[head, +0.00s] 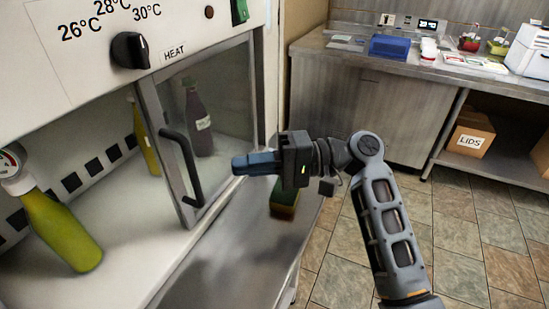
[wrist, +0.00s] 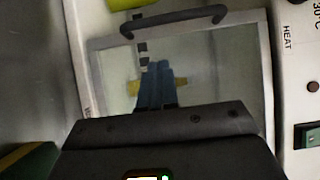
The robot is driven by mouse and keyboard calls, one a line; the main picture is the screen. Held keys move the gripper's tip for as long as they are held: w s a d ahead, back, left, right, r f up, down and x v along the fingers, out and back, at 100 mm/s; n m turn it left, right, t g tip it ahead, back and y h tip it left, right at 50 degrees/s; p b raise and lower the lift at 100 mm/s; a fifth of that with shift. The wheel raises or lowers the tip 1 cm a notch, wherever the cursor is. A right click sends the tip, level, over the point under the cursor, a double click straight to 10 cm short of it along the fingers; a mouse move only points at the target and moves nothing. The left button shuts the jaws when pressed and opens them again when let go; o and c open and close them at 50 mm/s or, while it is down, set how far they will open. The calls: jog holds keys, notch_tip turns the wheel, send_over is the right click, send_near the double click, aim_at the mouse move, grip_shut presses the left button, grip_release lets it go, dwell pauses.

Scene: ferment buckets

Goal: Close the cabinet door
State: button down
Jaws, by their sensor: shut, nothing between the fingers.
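The cabinet door (head: 222,85) is a glass pane in a grey metal frame and stands partly open, its free edge swung out from the white cabinet (head: 95,85). A dark curved handle (head: 183,168) sits near its free edge. My gripper (head: 236,165) is shut and empty, on the outer side of the door, right of the handle. In the wrist view the blue fingers (wrist: 157,85) point at the glass, with the handle (wrist: 175,20) beyond at the top. I cannot tell whether the fingertips touch the glass.
A yellow-green bottle (head: 60,232) with a gauge stands inside the cabinet at left. A dark bottle (head: 198,125) shows through the glass. A sponge (head: 285,199) lies on the metal counter (head: 235,255) below my gripper. A workbench (head: 365,100) stands behind; tiled floor is clear at right.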

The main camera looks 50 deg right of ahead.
jog(key=a, duration=0.1)
jog(key=a+p, duration=0.1)
jog(key=a, duration=0.3)
jog(key=shift+w+a, duration=0.2)
jog(key=shift+w, duration=0.15)
